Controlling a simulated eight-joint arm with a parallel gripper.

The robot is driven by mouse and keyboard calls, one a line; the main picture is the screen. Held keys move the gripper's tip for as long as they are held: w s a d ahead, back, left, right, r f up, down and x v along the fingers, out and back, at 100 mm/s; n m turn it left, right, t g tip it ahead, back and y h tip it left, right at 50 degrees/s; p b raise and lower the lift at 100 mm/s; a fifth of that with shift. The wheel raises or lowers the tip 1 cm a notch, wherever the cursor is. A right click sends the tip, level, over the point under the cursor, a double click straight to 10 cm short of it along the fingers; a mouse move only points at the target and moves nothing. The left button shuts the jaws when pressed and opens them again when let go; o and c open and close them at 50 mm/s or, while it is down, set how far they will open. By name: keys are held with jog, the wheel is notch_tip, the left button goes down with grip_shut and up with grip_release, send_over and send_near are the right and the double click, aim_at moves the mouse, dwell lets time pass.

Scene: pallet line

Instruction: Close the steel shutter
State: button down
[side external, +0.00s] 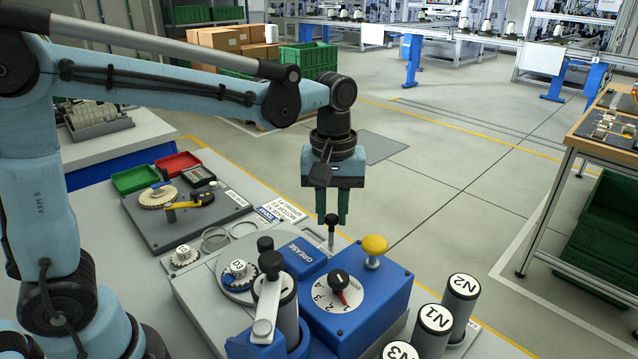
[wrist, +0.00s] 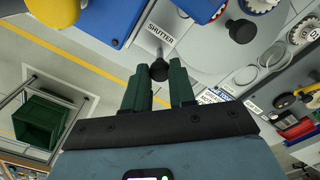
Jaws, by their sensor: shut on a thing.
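My gripper (side external: 332,218) points down at the back of the blue machine in the side view. Its dark green fingers are shut on the black knob (side external: 331,219) of an upright handle. In the wrist view the black knob (wrist: 159,71) shows between the fingertips (wrist: 160,80), with its thin metal stem running to the surface beside a label reading SHUTTER (wrist: 161,38). The steel shutter plate cannot be clearly told from the grey metal around it, so its position is unclear.
Right of the handle stands a blue housing (side external: 387,297) with a yellow knob (side external: 375,245) and a numbered dial (side external: 322,299). A black-topped lever (side external: 267,305) stands in front. Cylinders marked N1 (side external: 434,318) and N2 (side external: 463,286) stand at right. Open floor lies behind.

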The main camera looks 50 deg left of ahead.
jog(key=shift+s, duration=1.6)
jog(key=c, duration=0.9)
grip_release()
jog(key=shift+c, duration=0.2)
jog(key=shift+w, duration=0.1)
notch_tip(320, 180, up, 12)
